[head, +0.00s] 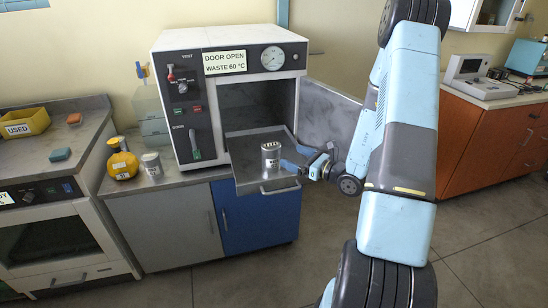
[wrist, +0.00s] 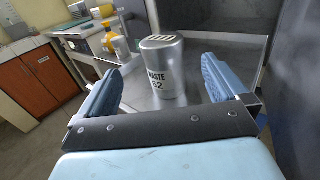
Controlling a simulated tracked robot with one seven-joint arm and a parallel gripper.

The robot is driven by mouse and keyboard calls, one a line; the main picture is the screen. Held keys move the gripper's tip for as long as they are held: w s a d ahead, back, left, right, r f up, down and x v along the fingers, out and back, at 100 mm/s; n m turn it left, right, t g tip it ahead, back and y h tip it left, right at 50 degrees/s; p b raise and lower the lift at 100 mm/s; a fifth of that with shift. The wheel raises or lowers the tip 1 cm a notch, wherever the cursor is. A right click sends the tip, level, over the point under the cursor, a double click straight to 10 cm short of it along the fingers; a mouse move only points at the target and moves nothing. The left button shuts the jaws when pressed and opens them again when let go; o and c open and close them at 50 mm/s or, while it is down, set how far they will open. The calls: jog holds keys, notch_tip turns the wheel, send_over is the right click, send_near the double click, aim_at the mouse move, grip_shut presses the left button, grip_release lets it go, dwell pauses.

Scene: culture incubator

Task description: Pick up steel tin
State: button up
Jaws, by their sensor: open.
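A steel tin (head: 270,157) stands upright on the pulled-out grey shelf (head: 250,184) of the incubator (head: 232,85). In the wrist view the tin (wrist: 162,75) has a slotted lid and a label that reads like "WASTE 62", partly hard to read. My gripper (head: 294,158) is just right of the tin, pointing at it. In the wrist view my gripper (wrist: 160,67) is open, with one blue finger pad on each side of the tin and visible gaps between. A second silvery tin (head: 152,166) stands on the counter at left.
The incubator door (head: 330,112) is swung open behind my arm. A yellow bottle (head: 123,162) stands on the left counter, with a clear box (head: 152,122) behind. A yellow "USED" tray (head: 25,122) is farther left. The shelf around the tin looks clear.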

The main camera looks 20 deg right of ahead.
aim_at(278, 150)
jog(key=x, duration=0.7)
jog(key=shift+w+a, duration=0.25)
jog(key=shift+x, duration=2.6)
jog(key=shift+w+d+r, duration=0.1)
jog(key=shift+d, duration=0.1)
jog(key=c, duration=1.2)
jog(key=shift+r, duration=0.1)
notch_tip(278, 150, up, 9)
jog(key=shift+r, duration=0.2)
jog(key=shift+w+f+m+t+h, duration=0.3)
jog(key=shift+w+m+t+h, duration=0.1)
jog(key=shift+w+m, duration=0.1)
jog(key=shift+w+d+f+m+t+h, duration=0.15)
jog(key=shift+w+f+m+t+h, duration=0.2)
jog(key=shift+f+m+h, duration=0.35)
jog(key=shift+w+d+f+m+t+h, duration=0.15)
jog(key=shift+w+f+m+t+h, duration=0.2)
jog(key=shift+f+h, duration=0.55)
jog(key=shift+w+d+f+m+t+h, duration=0.2)
jog(key=shift+w+f+m+t+h, duration=0.15)
jog(key=shift+f+m+h, duration=0.4)
